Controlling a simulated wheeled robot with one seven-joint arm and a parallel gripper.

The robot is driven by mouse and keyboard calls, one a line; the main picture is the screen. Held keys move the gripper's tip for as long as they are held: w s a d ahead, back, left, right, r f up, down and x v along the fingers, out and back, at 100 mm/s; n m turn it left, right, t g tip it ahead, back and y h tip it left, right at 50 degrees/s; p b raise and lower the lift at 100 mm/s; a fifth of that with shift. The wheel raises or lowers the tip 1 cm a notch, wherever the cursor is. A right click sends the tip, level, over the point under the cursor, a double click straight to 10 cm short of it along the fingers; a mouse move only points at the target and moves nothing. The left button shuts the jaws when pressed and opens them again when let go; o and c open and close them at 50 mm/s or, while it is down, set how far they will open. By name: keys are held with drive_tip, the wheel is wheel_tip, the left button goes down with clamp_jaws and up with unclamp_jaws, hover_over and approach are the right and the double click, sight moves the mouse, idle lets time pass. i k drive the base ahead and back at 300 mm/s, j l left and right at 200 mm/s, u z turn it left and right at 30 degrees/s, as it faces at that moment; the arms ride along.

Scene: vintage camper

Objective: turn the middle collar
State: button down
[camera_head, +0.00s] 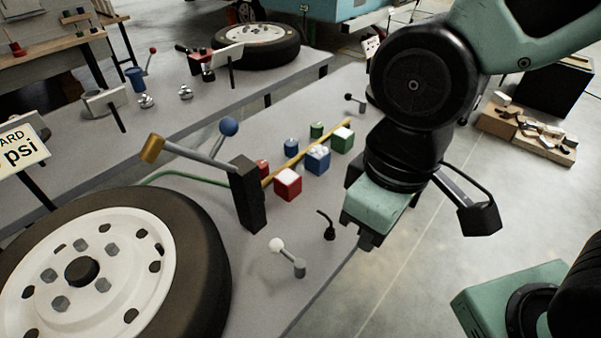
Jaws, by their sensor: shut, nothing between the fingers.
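A row of three small coloured cylinders stands behind a yellow rod on the grey platform: red (263,167), blue (291,145) and green (317,130). The blue one is in the middle. In front of the rod is a matching row of blocks with pale tops: red (288,186), blue (318,161) and green (343,140). I cannot tell for sure which of these middle pieces is the collar. My gripper (368,239) is shut and empty, pointing down near the platform's right edge, to the right of and apart from both rows.
A black post (248,195) with a brass-tipped lever and a blue-knobbed lever stands left of the rows. A white-knobbed lever (299,267) and a small black hook (328,228) are in front. A large wheel (205,250) fills the lower left.

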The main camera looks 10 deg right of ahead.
sight(290, 145)
drive_tip(key=k+j+u, duration=0.25)
drive_tip(key=k+j, duration=2.1)
drive_tip(key=i+l+u, duration=0.1)
drive_tip(key=i+l, duration=0.65)
drive_tip(key=i+l+u, duration=0.15)
drive_tip(key=i+l, duration=0.2)
drive_tip(key=l, duration=0.2)
drive_tip(key=i+l, duration=0.3)
drive_tip(key=l, duration=0.15)
drive_tip(key=i+l+u, duration=0.15)
drive_tip(key=i+l, duration=0.2)
drive_tip(key=l, duration=0.15)
drive_tip(key=i+l, duration=0.3)
drive_tip(key=l, duration=0.2)
drive_tip(key=i+l+u, duration=0.15)
drive_tip(key=i+l, duration=0.15)
drive_tip(key=l, duration=0.2)
drive_tip(key=i+l, duration=0.3)
drive_tip(key=l, duration=0.25)
drive_tip(key=u, duration=0.05)
